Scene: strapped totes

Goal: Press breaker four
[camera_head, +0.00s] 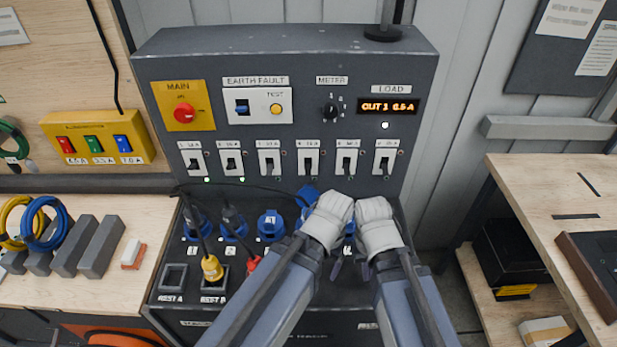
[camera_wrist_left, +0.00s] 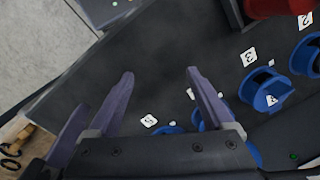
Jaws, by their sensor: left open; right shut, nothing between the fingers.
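Breaker four (camera_head: 308,162) is the fourth of the white switches in the row on the grey panel. Its face is clear of both arms, and its small number is hard to read. My left gripper (camera_wrist_left: 160,74) is open and empty, with its purple fingers apart over the dark socket deck. My right gripper (camera_head: 366,269) is shut and empty, low over the deck's right part, mostly hidden by its wrist. Both grippers are below the breaker row and apart from breaker four.
Blue sockets (camera_head: 271,226) line the deck below the breakers; a yellow plug (camera_head: 211,268) and a red plug (camera_head: 253,263) stand in front. Green lights glow under breakers one and two. Wooden benches (camera_head: 566,190) flank the panel.

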